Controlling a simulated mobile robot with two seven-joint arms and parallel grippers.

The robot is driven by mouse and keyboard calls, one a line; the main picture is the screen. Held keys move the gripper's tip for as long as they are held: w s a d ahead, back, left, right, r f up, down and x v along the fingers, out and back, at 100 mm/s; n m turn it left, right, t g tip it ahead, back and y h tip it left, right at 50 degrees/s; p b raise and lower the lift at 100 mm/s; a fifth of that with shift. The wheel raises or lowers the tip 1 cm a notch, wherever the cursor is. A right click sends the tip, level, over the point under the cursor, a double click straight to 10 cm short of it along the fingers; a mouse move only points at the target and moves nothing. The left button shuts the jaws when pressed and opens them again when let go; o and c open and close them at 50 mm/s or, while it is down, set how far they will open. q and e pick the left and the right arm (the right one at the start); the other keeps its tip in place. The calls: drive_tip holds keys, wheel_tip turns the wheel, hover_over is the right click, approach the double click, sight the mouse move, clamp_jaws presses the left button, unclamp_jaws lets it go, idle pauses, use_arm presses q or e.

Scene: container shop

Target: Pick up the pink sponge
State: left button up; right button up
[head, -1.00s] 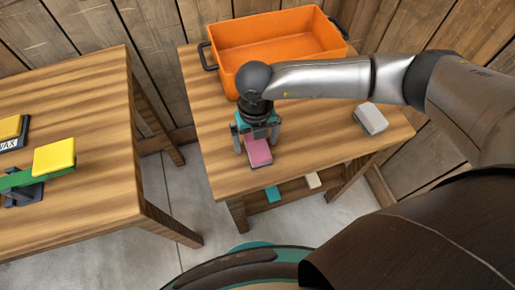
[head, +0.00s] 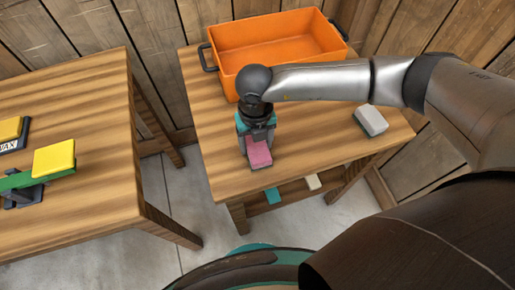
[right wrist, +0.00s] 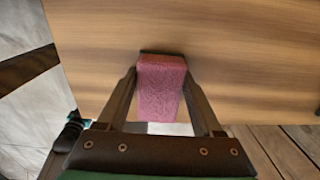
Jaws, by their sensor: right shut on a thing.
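The pink sponge (head: 259,153) is at the front part of the right wooden table in the head view. My right gripper (head: 258,150) points down over it, with its fingers closed on the sponge's two sides. In the right wrist view the sponge (right wrist: 161,88) sits between the two fingers of the right gripper (right wrist: 162,95), with a dark edge showing at its far end. I cannot tell whether the sponge still touches the tabletop. My left gripper is not in view.
An orange crate (head: 243,76) with dark handles stands at the back of the right table (head: 215,130). A grey-white sponge (head: 371,120) lies to the right. A lower shelf (head: 293,193) holds small items. The left table (head: 90,115) carries a yellow block (head: 54,157) on a green object.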

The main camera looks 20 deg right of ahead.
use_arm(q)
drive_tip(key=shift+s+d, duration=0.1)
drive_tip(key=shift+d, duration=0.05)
use_arm(e)
drive_tip(key=shift+r, duration=0.5)
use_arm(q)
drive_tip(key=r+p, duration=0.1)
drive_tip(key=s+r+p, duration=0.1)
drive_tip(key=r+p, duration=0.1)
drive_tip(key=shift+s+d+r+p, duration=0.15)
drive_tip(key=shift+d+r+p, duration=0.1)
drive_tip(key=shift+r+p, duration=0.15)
use_arm(e)
wheel_tip(320, 180, up, 19)
